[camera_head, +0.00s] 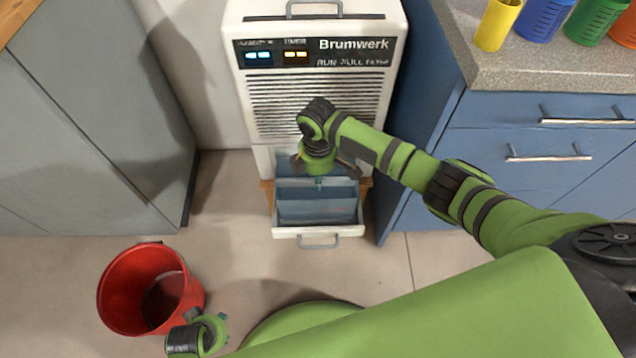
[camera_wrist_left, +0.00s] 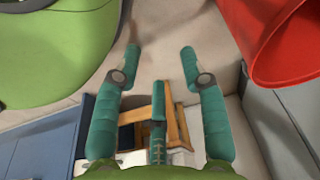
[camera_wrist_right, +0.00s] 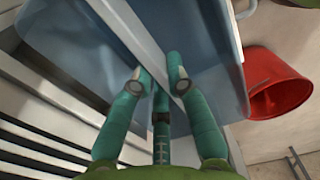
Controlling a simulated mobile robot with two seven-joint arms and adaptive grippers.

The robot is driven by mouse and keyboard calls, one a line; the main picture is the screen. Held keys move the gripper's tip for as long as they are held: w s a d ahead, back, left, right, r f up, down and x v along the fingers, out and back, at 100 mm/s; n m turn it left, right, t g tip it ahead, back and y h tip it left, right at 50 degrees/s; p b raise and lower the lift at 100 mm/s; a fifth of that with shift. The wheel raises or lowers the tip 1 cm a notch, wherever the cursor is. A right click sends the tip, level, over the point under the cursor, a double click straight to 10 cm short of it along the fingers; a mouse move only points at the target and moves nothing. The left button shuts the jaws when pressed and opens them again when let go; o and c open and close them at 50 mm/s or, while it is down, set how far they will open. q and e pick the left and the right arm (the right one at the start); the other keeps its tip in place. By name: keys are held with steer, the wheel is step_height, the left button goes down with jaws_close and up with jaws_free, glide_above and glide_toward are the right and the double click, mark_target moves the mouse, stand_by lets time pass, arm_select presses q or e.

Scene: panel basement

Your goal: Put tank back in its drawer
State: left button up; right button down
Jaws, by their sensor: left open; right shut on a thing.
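The tank (camera_head: 316,208) is a translucent blue-grey box. It sits at the pulled-out drawer (camera_head: 305,232) low on the front of the white Brumwerk machine (camera_head: 318,85); whether it rests fully on the drawer bottom I cannot tell. My right gripper (camera_head: 320,178) is over the tank. In the right wrist view my right fingers (camera_wrist_right: 161,80) are shut on a pale bar across the tank (camera_wrist_right: 215,50), which looks like its handle. My left gripper (camera_head: 215,328) is open and empty, low in the head view near the bucket; its spread fingers (camera_wrist_left: 160,65) show in the left wrist view.
A red bucket (camera_head: 125,290) stands on the floor at the lower left, with something dark inside. Grey cabinets (camera_head: 90,120) are left of the machine. A blue drawer unit (camera_head: 500,150) is close on the right, with coloured cups (camera_head: 545,18) on its counter.

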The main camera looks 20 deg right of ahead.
arm_select(q)
steer(key=shift+w+r, duration=0.5)
steer(key=shift+r, duration=0.35)
arm_select(e)
steer(key=shift+f, duration=1.05)
steer(key=shift+f, duration=0.2)
steer(key=c, duration=1.2)
jaws_free()
arm_select(q)
steer(key=shift+r, duration=0.1)
arm_select(e)
steer(key=shift+r, duration=0.1)
